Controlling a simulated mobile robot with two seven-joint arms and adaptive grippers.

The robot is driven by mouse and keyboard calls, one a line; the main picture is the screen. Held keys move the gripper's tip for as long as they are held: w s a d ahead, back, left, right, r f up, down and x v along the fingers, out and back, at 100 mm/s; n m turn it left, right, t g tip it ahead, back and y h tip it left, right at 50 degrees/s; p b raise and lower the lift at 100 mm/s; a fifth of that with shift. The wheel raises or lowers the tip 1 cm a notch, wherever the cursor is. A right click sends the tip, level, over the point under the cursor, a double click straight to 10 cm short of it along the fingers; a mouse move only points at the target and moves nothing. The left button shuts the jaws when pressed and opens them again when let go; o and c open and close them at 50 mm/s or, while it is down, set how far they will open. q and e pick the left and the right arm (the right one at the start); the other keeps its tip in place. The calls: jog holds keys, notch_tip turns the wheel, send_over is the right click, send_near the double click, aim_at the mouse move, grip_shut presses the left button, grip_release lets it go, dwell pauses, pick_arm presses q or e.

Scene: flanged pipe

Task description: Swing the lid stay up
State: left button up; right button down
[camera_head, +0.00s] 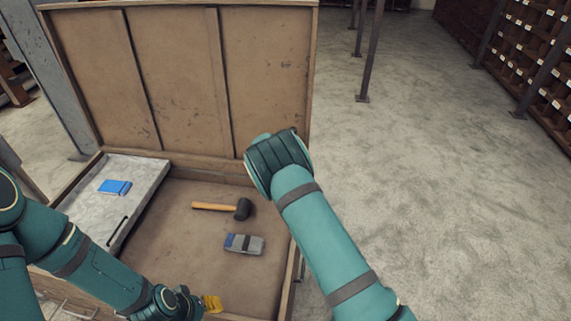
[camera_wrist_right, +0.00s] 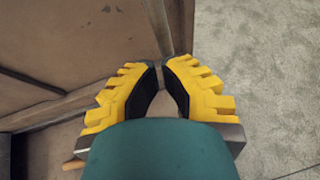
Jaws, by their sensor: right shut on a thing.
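The wooden chest (camera_head: 190,285) stands with its lid (camera_head: 180,75) raised upright at the back. My right gripper is hidden behind its own wrist in the head view, near the chest's back right corner. In the right wrist view its yellow fingers (camera_wrist_right: 162,78) close in on a narrow grey bar, the lid stay (camera_wrist_right: 157,35), beside the lid's edge. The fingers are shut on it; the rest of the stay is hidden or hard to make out. My left gripper (camera_head: 211,303) is low over the chest's front, and its fingers are too small to judge.
Inside the chest lie a mallet (camera_head: 222,207) and a grey-blue block (camera_head: 244,244). A pale tray (camera_head: 140,190) on the left holds a blue box (camera_head: 114,187). Open concrete floor (camera_head: 430,170) lies to the right, with shelving (camera_head: 530,60) beyond.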

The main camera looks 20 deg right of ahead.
jog(key=shift+w+d+f, duration=0.15)
jog(key=shift+w+d, duration=0.15)
jog(key=shift+w, duration=0.3)
jog(key=shift+w+d+f, duration=0.1)
jog(key=shift+w+d, duration=0.15)
jog(key=shift+w, duration=0.35)
